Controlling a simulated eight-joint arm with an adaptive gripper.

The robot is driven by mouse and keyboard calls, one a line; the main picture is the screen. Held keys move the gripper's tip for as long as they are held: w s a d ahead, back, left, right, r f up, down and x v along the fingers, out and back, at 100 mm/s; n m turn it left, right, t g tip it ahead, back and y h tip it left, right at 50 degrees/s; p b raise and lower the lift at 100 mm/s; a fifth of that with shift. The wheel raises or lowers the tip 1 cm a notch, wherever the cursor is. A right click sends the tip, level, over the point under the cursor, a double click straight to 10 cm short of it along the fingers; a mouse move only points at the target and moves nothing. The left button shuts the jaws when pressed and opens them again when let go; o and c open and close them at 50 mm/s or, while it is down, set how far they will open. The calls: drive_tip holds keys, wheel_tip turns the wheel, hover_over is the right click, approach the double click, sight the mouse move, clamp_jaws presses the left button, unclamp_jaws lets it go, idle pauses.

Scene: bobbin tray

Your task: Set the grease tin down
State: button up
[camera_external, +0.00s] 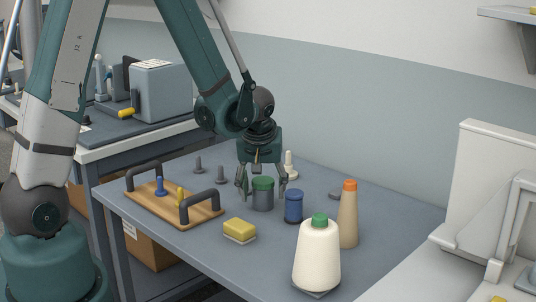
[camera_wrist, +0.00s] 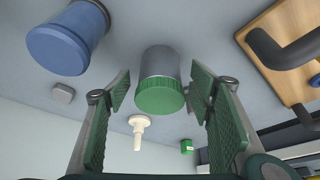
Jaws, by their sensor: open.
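The grey tin with a green lid (camera_external: 262,194), which I take for the grease tin, stands upright on the table. In the wrist view the tin (camera_wrist: 160,92) shows between the fingers, lid towards the camera. My gripper (camera_external: 263,190) is just above and around it, pointing down, with one finger on each side. The fingers (camera_wrist: 158,84) are spread. The right finger looks very close to the tin; I cannot tell whether it touches.
A blue tin (camera_external: 294,206) stands close by on the right. A tan cone (camera_external: 348,215) and a white thread cone (camera_external: 317,255) are at the front right. A yellow block (camera_external: 239,230) and a wooden tray (camera_external: 150,203) with dark handles lie left.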

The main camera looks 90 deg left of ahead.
drive_tip(key=p+v, duration=0.1)
drive_tip(key=v, duration=0.9)
drive_tip(key=shift+r+p, duration=0.4)
drive_tip(key=shift+d, duration=0.1)
idle(0.4)
drive_tip(key=shift+d+r, duration=0.1)
drive_tip(key=shift+d, duration=0.05)
drive_tip(key=w+d+r+m+t+h, duration=0.15)
drive_tip(key=w+d+r+m, duration=0.35)
drive_tip(key=d, duration=0.6)
drive_tip(key=w+d+r+m+t, duration=0.1)
drive_tip(key=d+r+m+t, duration=0.15)
drive_tip(key=d+r, duration=0.7)
drive_tip(key=s+d+r+m+t+h, duration=0.1)
drive_tip(key=s+d+m, duration=0.1)
drive_tip(key=d, duration=0.6)
drive_tip(key=s+d+r+m+h, duration=0.1)
drive_tip(key=d+m, duration=0.3)
drive_tip(key=d, duration=0.5)
drive_tip(key=s+d+r+m+t+h, duration=0.1)
drive_tip(key=s+d+m, duration=0.2)
drive_tip(key=d, duration=0.6)
drive_tip(key=shift+s+r+t, duration=0.25)
drive_tip(key=shift+s+t, duration=0.05)
drive_tip(key=shift+s, duration=0.2)
